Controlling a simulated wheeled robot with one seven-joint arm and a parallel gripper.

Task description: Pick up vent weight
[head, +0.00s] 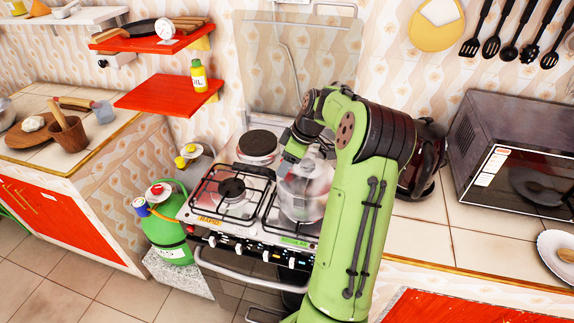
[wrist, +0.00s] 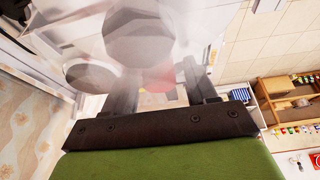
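A shiny, see-through-looking pot (head: 303,196) stands on the right front burner of the stove. I cannot make out the vent weight; my arm covers the pot's top in the head view, and the wrist view is blurred and washed out there. My gripper (head: 296,152) is over the pot, pointing down. In the wrist view the two dark fingers of my gripper (wrist: 158,82) stand apart, with a pale blur and a reddish patch (wrist: 158,77) beyond them. I see nothing clearly held. I cannot tell whether the fingers touch anything.
The gas stove (head: 230,215) has a bare left front burner and a dark round plate behind it. A kettle-like dark appliance (head: 424,160) and a microwave (head: 515,150) stand to the right. Red shelves (head: 168,95) are at left. A green gas cylinder (head: 168,228) stands left of the stove.

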